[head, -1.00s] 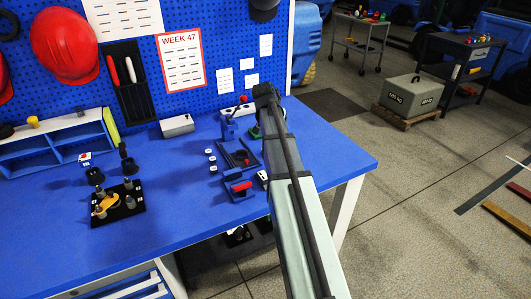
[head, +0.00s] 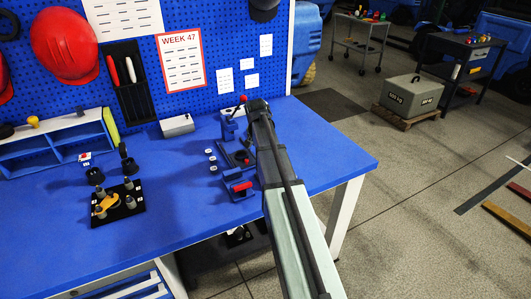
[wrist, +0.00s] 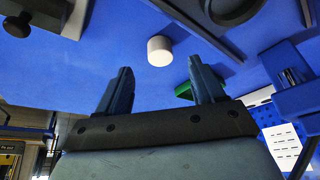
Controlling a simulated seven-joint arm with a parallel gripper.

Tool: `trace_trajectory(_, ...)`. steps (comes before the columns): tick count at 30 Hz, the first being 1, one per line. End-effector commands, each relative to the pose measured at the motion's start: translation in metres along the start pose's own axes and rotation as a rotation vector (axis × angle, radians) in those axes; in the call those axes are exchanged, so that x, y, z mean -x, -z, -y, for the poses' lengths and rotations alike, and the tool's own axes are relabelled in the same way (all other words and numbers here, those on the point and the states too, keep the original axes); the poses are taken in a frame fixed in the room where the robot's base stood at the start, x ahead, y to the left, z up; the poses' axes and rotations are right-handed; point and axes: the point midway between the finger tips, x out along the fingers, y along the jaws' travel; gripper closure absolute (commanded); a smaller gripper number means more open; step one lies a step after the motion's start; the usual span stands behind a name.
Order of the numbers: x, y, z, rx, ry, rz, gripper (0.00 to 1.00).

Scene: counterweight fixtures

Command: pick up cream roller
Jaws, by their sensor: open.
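The cream roller (wrist: 160,50) stands on the blue bench top in the wrist view, a short pale cylinder. It lies just beyond the gap between my fingertips, apart from both fingers. My gripper (wrist: 158,70) is open and empty, with its two dark blue fingers spread. In the head view my gripper (head: 257,104) is above the right part of the bench, seen mostly from behind.
A green part (wrist: 184,91) is partly behind the right finger. A blue fixture (wrist: 298,97) stands at right in the wrist view. In the head view, a blue fixture with a red part (head: 240,187) and several small white-topped pieces (head: 212,160) are left of my arm. The bench's right end is clear.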

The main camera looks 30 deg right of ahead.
Motion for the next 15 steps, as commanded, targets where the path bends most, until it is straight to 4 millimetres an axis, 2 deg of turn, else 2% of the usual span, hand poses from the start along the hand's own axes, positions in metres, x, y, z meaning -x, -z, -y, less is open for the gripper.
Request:
trace_trajectory(5,-0.006,0.001,0.000,0.000,0.000,0.000,0.32)
trace_trajectory(15,-0.047,0.004,0.000,-0.001,-0.001,0.001,0.32)
